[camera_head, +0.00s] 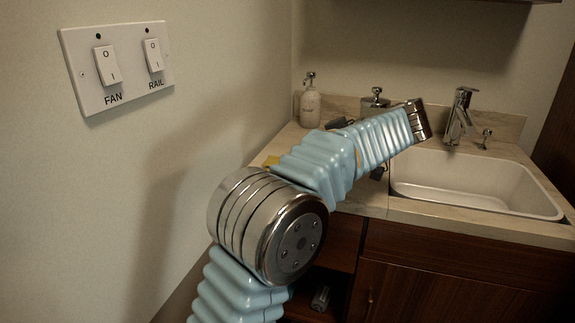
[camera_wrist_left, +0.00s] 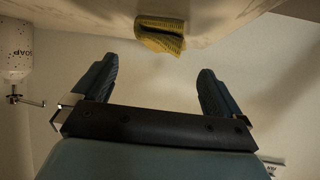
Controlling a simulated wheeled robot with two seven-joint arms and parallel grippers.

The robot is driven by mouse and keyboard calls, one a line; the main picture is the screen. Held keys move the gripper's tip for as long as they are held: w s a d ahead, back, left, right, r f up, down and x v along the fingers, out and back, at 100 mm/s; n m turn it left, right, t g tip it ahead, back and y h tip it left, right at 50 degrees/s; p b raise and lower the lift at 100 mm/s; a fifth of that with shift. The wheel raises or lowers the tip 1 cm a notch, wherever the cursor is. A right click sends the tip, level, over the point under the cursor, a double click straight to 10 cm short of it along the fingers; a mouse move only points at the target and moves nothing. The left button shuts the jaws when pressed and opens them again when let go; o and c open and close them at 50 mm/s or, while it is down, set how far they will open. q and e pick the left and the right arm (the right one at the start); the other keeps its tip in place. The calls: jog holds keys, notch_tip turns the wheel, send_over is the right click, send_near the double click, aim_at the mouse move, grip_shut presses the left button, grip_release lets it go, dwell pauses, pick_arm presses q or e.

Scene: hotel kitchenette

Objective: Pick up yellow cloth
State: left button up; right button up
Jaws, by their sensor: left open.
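The yellow cloth (camera_wrist_left: 161,35) lies crumpled and folded on the counter, at the top of the left wrist view, which shows the room upside down. In the head view only a small yellow patch of the cloth (camera_head: 271,161) shows at the counter's left side; my left arm hides the rest. My left gripper (camera_wrist_left: 158,80) is open, its two dark fingers apart with nothing between them. The cloth is beyond the fingertips, roughly in line with the gap, and apart from them. In the head view my left gripper is mostly hidden behind my arm. My right gripper is not in view.
A soap bottle (camera_head: 310,105) stands at the counter's back left; it also shows in the left wrist view (camera_wrist_left: 17,50). A sink (camera_head: 475,180) with a faucet (camera_head: 459,115) is to the right. A wall with a switch plate (camera_head: 118,66) bounds the left side.

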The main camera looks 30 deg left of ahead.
aim_at(271, 160)
pick_arm(q)
jog(key=x, duration=0.3)
jog(key=shift+s+a+f, duration=0.1)
jog(key=shift+s+a, duration=0.1)
jog(key=shift+a, duration=0.2)
jog(key=shift+c, duration=0.3)
jog(key=c, duration=1)
